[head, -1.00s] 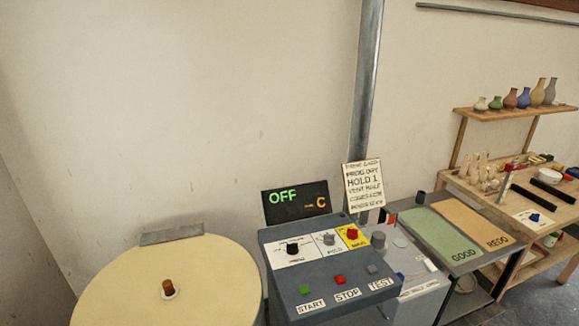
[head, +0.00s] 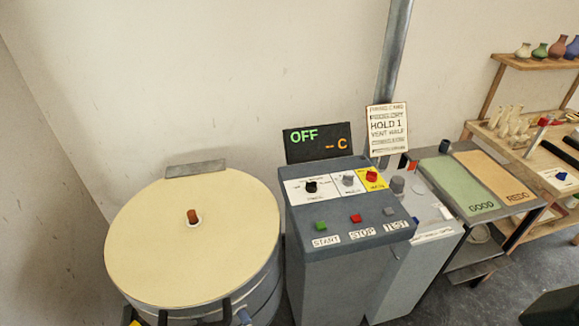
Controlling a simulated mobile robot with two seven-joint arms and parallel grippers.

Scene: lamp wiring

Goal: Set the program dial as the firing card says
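The program dial (head: 311,187) is a black knob on a white label at the left of the grey control box's (head: 345,222) sloped top. Its small lettering is too blurred to read. The firing card (head: 387,130) stands behind the box on the right; its larger lines look like "PROG DRY", "HOLD 1" and "VENT HALF". The display (head: 318,141) behind the box reads "OFF" in green and "--C" in orange. A grey knob (head: 348,180) and a red knob (head: 371,176) on yellow sit right of the dial. Neither gripper shows clearly.
Green START (head: 320,225), red STOP (head: 356,218) and grey TEST (head: 389,211) buttons line the box's front. The round kiln with cream lid (head: 190,245) stands at left. A bench with GOOD (head: 450,180) and REDO (head: 492,178) mats stands at right. A dark shape is at the bottom right corner.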

